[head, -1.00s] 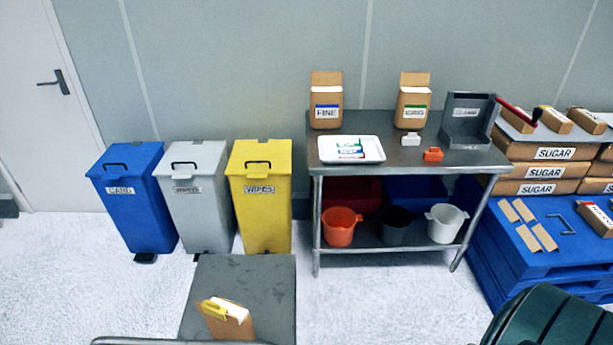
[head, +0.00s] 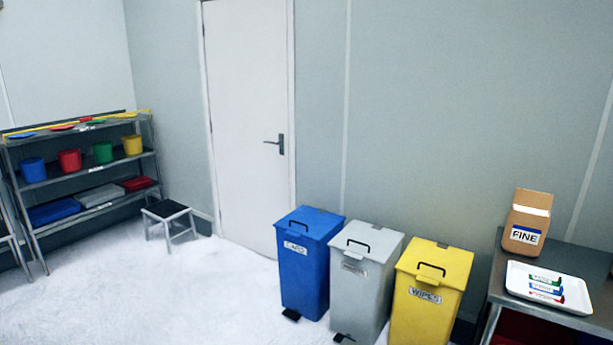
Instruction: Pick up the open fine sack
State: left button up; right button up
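A brown, open-topped container labelled FINE (head: 526,222) stands upright at the back left of the steel table (head: 496,297), at the right of the head view. White shows inside its raised top, and its label is white and blue. I cannot tell whether this is the open fine sack of the task; no other thing marked FINE is clear in view. Neither of my grippers is in view.
A white tray (head: 516,284) with coloured-marked items lies in front of the FINE container. Blue (head: 303,262), grey (head: 364,280) and yellow (head: 432,295) bins stand left of the table. A shelf rack (head: 83,172) and stool (head: 168,217) are far left. The floor (head: 190,290) before the door is clear.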

aim_at(526, 227)
jog(key=z, duration=1.25)
jog(key=i+l, duration=0.25)
jog(key=l, duration=0.2)
jog(key=i+l+z, duration=0.1)
jog(key=i+l, duration=0.15)
jog(key=l, duration=0.2)
jog(key=i+l, duration=0.3)
jog(key=l, duration=0.15)
jog(key=i+l, duration=0.25)
jog(key=l, duration=0.2)
jog(key=i+z, duration=0.2)
jog(key=i, duration=0.95)
jog(key=i+j, duration=0.4)
jog(key=j, duration=0.15)
